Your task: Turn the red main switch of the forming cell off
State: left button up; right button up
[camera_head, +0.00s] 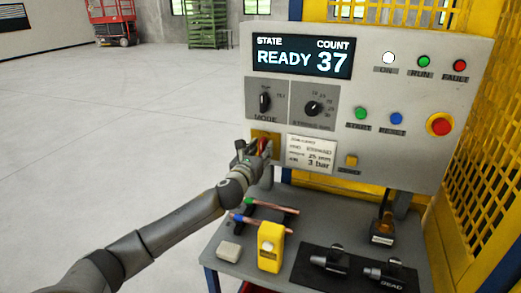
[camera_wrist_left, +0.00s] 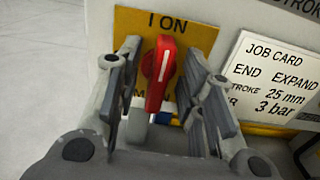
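The red main switch (camera_wrist_left: 158,78) is on a yellow plate (camera_wrist_left: 192,32) on the panel front. In the left wrist view its handle stands nearly upright, its upper end below the words "I ON". In the head view only a bit of the red switch (camera_head: 264,145) shows past my gripper. My left gripper (camera_wrist_left: 163,75) has one finger on each side of the handle, with gaps visible between both fingers and the handle. It is open; in the head view it is at the panel's lower left (camera_head: 250,154). My right gripper is not in view.
The panel display (camera_head: 303,56) reads READY 37. A job card (camera_head: 311,154) is right of the switch, and a red stop button (camera_head: 440,124) is further right. Below, a grey table (camera_head: 318,214) holds copper tubes (camera_head: 272,206), a yellow device (camera_head: 270,247) and black tooling. Open floor lies left.

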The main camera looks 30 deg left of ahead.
pick_arm(q)
jog(key=shift+c, duration=0.5)
grip_shut()
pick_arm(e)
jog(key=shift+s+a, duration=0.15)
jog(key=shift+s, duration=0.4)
